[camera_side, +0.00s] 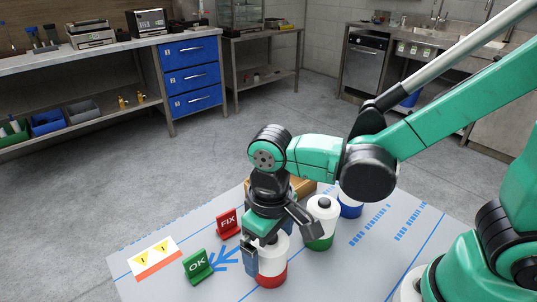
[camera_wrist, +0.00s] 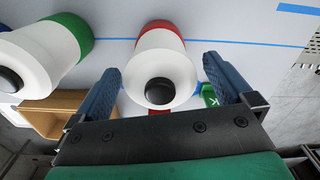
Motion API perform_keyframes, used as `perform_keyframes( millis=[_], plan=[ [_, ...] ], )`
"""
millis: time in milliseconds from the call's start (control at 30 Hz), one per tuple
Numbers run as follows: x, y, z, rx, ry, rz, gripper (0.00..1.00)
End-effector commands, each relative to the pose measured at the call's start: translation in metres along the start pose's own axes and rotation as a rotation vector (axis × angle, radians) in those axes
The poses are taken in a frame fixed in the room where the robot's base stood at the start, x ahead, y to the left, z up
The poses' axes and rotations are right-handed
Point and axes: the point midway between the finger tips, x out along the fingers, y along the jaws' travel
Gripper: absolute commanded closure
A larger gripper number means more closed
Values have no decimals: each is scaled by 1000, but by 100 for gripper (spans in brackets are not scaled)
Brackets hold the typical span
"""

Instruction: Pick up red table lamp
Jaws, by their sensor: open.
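The red table lamp (camera_side: 272,275) stands upright on the grey table, a white body with a red base and a dark top. My gripper (camera_side: 280,240) is over it and hides part of its upper body in the side view. In the wrist view the lamp (camera_wrist: 165,68) lies between the two blue fingers of my open gripper (camera_wrist: 162,72), with a gap visible on each side. The black top points toward the wrist camera. I cannot tell exactly how deep the fingers reach around it.
A green-based lamp (camera_side: 322,222) stands close by on the right, with a blue-based one (camera_side: 350,203) behind it. A green OK sign (camera_side: 198,266) and a red FIX sign (camera_side: 228,223) stand left. A wooden box (camera_wrist: 50,115) is partly hidden behind my arm.

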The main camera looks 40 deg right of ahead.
Motion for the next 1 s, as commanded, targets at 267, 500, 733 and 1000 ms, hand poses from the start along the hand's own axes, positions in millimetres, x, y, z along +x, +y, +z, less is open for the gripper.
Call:
perform_keyframes(
  millis=[267, 500, 733, 1000],
  plan=[
    [23, 0, 0, 0, 0, 0, 0],
    [25, 0, 0, 0, 0, 0, 0],
    [25, 0, 0, 0, 0, 0, 40],
    [25, 0, 0, 0, 0, 0, 100]
  ],
)
